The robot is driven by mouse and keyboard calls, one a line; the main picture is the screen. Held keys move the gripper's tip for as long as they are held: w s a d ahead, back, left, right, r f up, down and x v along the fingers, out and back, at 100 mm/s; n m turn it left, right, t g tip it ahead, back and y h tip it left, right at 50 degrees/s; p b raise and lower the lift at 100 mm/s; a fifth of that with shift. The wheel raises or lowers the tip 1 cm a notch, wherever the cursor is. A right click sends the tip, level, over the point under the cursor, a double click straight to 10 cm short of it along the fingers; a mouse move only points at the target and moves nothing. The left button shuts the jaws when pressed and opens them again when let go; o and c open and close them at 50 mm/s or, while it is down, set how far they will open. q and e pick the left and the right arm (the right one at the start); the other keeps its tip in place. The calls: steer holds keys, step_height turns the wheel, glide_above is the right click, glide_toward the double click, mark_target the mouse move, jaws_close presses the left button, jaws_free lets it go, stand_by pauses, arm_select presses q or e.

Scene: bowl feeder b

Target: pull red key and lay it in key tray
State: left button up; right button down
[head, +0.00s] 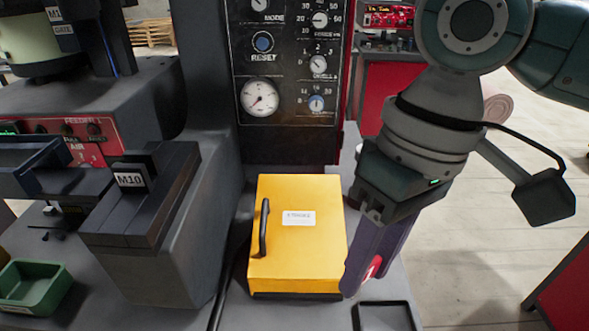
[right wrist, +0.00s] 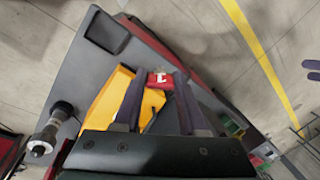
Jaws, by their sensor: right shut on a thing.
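The red key (head: 372,268) shows as a small red patch between my right gripper's fingers, at the right side of the yellow box (head: 298,240). In the right wrist view the red key (right wrist: 161,81) has a white mark and sits between the fingertips. My right gripper (head: 362,278) points down and is shut on it. The fingers hide most of the key in the head view, and I cannot tell whether it still sits in a lock. A shallow dark tray (head: 386,318), apparently the key tray, lies at the front right and looks empty. My left gripper is not in view.
The yellow box has a black handle (head: 264,228) on its left side. A dark control panel (head: 288,60) rises behind it. Dark M10 tooling (head: 140,200) and a green bin (head: 35,285) are at the left. Grey tabletop between box and tray is clear.

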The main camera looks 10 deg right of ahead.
steer(key=w+d+f+b, duration=0.1)
steer(key=d+f+b, duration=0.2)
steer(key=f, duration=0.3)
steer(key=w+d+f+n+h+b, duration=0.1)
steer(key=d+f+b, duration=0.2)
steer(key=f+b, duration=0.3)
steer(key=d+f+n+h+b, duration=0.1)
steer(key=d+f+b, duration=0.2)
steer(key=f+b, duration=0.2)
steer(key=shift+w+d+f+t, duration=0.15)
steer(key=shift+w+f+t, duration=0.25)
steer(key=shift+f, duration=0.05)
steer(key=shift+f+b, duration=0.3)
steer(key=shift+b, duration=0.15)
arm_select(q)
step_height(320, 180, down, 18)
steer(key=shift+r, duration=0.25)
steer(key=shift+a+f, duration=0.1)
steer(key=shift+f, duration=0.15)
arm_select(e)
steer(key=shift+f, duration=0.7)
steer(key=shift+c, duration=1.9)
jaws_free()
